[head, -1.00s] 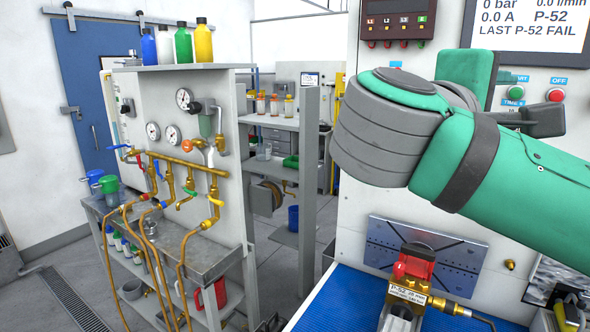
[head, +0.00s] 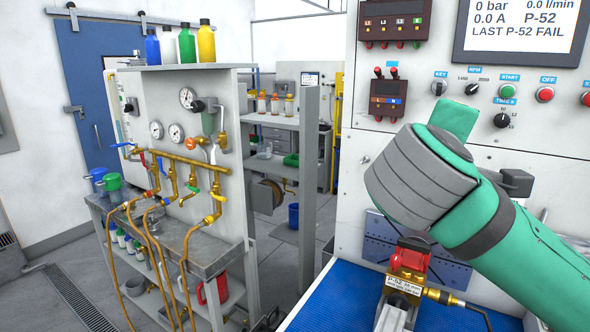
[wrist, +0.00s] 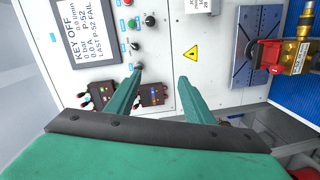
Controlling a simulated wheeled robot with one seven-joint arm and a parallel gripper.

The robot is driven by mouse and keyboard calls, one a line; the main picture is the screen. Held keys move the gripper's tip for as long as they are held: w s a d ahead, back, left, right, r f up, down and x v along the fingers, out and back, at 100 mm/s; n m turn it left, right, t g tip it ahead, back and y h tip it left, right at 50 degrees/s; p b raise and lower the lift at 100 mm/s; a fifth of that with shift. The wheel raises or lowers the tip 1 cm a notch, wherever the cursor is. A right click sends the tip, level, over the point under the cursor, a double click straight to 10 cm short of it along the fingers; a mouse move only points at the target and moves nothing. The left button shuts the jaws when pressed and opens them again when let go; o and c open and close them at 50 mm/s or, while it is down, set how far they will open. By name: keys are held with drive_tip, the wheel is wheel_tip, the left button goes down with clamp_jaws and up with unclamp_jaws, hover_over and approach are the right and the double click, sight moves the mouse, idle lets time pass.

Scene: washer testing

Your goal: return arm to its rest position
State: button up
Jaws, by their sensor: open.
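My green and grey arm (head: 490,212) reaches in from the right in the head view, in front of the white test panel. My gripper (wrist: 160,88) shows in the wrist view with its two green fingers apart and nothing between them. It faces the panel, apart from the knobs and the red-lit boxes. In the head view the fingers are hidden behind my arm. The panel's screen (head: 521,28) reads "LAST P-52 FAIL"; in the wrist view it (wrist: 80,35) also reads "KEY OFF".
A brass and red pump (head: 408,265) tagged P-52 sits on the blue mat (head: 340,300) below my arm. A hose bench (head: 205,250) stands left.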

drive_tip(key=w+a+f+m+t+y, duration=0.1)
drive_tip(key=w+a+f+y, duration=0.25)
drive_tip(key=f, duration=0.25)
drive_tip(key=w+a+f+m+t+y, duration=0.1)
drive_tip(key=w+a+f+t+y, duration=0.2)
drive_tip(key=f, duration=0.4)
drive_tip(key=w+a+f+y, duration=0.2)
drive_tip(key=a+f+y, duration=0.1)
drive_tip(key=a+f, duration=0.25)
drive_tip(key=s+a+f+m, duration=0.2)
drive_tip(key=a+f, duration=0.1)
drive_tip(key=f, duration=0.5)
drive_tip(key=s+a+f+m, duration=0.2)
drive_tip(key=f, duration=0.6)
drive_tip(key=s+a+f+m, duration=0.2)
drive_tip(key=a+f+m, duration=0.1)
drive_tip(key=f, duration=0.4)
drive_tip(key=s+a+f+m+g, duration=0.1)
drive_tip(key=s+a+f, duration=0.2)
drive_tip(key=s+f, duration=0.6)
drive_tip(key=s+a+f+m, duration=0.1)
drive_tip(key=s+a+f, duration=0.1)
drive_tip(key=s+f, duration=0.7)
drive_tip(key=s+f+n+g, duration=0.1)
drive_tip(key=s+f+n, duration=0.1)
drive_tip(key=s, duration=2.1)
drive_tip(key=shift+f+n+g, duration=0.2)
drive_tip(key=shift+n+g, duration=0.1)
drive_tip(key=shift+n, duration=0.1)
